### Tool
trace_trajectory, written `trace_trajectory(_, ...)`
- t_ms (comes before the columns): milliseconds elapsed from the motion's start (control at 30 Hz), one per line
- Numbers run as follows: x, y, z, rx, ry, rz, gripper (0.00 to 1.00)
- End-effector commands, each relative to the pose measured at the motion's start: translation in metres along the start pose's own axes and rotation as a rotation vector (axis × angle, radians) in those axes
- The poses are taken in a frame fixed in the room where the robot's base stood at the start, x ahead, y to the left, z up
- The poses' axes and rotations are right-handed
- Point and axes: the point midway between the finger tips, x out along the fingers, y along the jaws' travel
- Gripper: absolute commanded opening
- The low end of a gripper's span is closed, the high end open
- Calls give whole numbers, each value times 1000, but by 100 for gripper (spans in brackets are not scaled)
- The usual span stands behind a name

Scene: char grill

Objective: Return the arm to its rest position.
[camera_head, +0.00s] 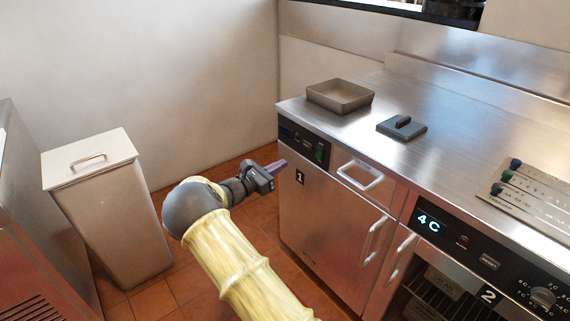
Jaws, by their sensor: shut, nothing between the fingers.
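My gripper (277,166) is at the end of my arm, in the middle of the head view. It is shut and empty. It points right, in front of the left end of the steel counter unit, near the panel and the door marked 1 (312,205). I cannot tell whether it touches the cabinet front. My arm rises from the bottom of the view in a pale yellow cover, with a dark grey joint ahead of it.
A grey pan (340,96) and a dark block with a handle (401,128) sit on the steel counter (440,110). A lidded white bin (110,215) stands left on the tiled floor. Door handles (375,238) stick out at right. Floor between bin and cabinet is open.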

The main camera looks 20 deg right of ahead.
Motion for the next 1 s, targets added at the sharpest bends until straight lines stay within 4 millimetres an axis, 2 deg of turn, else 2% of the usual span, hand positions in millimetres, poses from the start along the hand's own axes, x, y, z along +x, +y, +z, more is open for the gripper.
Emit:
trace_trajectory(233,1,-1,0,2,4,-3,0)
trace_trajectory(367,8,-16,-4,35,65,-42,0)
trace_trajectory(467,17,-44,-13,104,181,-118,0)
trace_trajectory(533,20,-69,-22,177,289,-192,0)
trace_trajectory(667,12,-118,-38,343,501,-347,0)
trace_trajectory(800,-12,-160,-49,535,701,-516,0)
trace_trajectory(1000,-60,-207,-49,825,930,-760,0)
